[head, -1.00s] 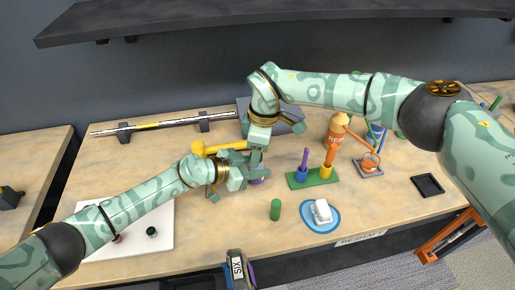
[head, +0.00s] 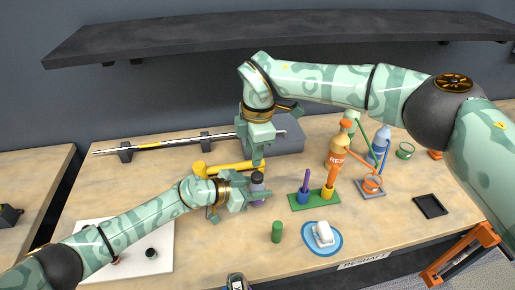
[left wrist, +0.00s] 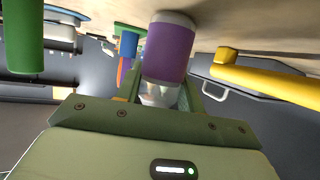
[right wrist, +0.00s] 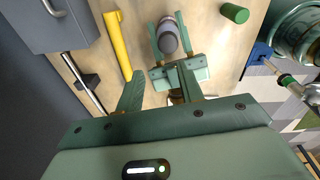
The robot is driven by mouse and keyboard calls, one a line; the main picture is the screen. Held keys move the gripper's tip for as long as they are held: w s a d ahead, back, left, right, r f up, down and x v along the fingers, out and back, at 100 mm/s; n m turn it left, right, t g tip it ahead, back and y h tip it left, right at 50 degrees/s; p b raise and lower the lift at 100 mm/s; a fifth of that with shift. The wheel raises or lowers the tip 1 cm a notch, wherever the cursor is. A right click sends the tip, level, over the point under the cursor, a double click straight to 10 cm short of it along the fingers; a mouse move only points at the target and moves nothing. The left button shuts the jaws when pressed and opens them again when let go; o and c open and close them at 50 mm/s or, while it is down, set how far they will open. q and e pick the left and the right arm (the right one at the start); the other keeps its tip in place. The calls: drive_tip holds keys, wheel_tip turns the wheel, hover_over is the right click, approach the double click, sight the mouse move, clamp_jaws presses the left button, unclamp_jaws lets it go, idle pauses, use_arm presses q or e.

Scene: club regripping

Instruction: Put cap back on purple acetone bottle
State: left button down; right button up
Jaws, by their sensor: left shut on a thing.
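The purple acetone bottle (head: 259,201) stands upright on the bench, its purple label filling the left wrist view (left wrist: 168,52). A dark grey cap (head: 257,177) sits on its top and shows from above in the right wrist view (right wrist: 168,43). I cannot tell how tight it is. My left gripper (head: 243,191) is shut on the bottle from the side, with its fingers around the upper part. My right gripper (head: 258,161) is above and slightly behind the bottle, pointing down. Its fingers (right wrist: 160,88) are apart with nothing between them, clear of the cap.
A yellow bar (head: 238,168) lies behind the bottle. A green cylinder (head: 277,232) and a blue dish (head: 322,239) are in front. A white mat (head: 125,237) holds small dark items.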

sight(258, 174)
drive_tip(key=n, duration=0.6)
drive_tip(key=shift+r, duration=0.3)
drive_tip(key=n, duration=0.6)
drive_tip(key=shift+d+r+n+h, duration=0.15)
drive_tip(key=shift+r+n+h, duration=0.1)
drive_tip(key=shift+n+h, duration=0.05)
drive_tip(key=n, duration=0.5)
drive_tip(key=shift+s+d+n, duration=0.1)
drive_tip(key=shift+d+n, duration=0.05)
drive_tip(key=shift+n, duration=0.25)
drive_tip(key=n, duration=0.4)
drive_tip(key=shift+s+d+g, duration=0.1)
drive_tip(key=shift+d+g, duration=0.05)
drive_tip(key=shift+g, duration=0.15)
drive_tip(key=n, duration=0.3)
drive_tip(key=shift+s+f, duration=0.1)
drive_tip(key=shift+f, duration=3.9)
